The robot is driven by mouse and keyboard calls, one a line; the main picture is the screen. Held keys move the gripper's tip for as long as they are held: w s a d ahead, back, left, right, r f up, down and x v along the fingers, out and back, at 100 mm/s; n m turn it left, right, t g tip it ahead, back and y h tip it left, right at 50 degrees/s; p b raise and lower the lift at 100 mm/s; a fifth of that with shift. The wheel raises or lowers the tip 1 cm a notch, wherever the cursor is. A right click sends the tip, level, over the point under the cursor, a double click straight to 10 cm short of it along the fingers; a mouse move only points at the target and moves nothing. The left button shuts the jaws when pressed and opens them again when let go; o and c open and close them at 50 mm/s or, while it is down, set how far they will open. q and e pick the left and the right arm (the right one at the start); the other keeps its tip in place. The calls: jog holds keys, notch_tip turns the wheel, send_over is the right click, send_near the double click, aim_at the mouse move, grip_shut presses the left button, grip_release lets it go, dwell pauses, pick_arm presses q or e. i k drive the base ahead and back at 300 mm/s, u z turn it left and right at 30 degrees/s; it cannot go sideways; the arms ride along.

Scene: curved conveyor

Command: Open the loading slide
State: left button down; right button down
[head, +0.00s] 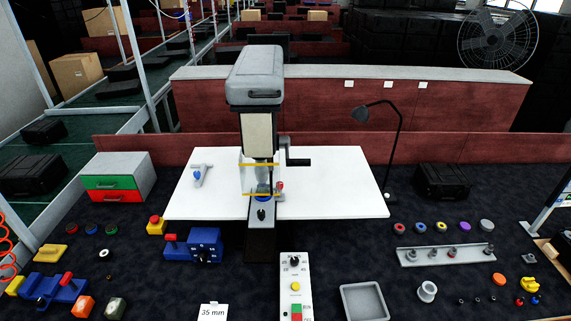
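A grey-topped press machine (256,75) stands at the middle of the white table (335,180). A black crank handle (298,161) sticks out on its right side. Low at its front, a clear guard with yellow edges (259,194) surrounds a blue round part (263,189). A dark slide-like piece (262,240) runs forward from the machine's base, with a black knob (261,214) on top. I take this to be the loading slide; how far out it stands is hard to tell. A small red-tipped lever (280,187) is beside the guard. Neither gripper is in view.
In front of the machine are a control panel (295,285), a blue fixture (193,247) and a grey tray (364,301). A black lamp (398,140) stands at the table's right. A drawer box (119,177) is at left. The white table's right part is clear.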

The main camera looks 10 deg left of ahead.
aim_at(262, 214)
jog(key=u, duration=0.25)
jog(key=k, duration=0.15)
jog(key=u, duration=0.65)
jog(key=i, duration=0.5)
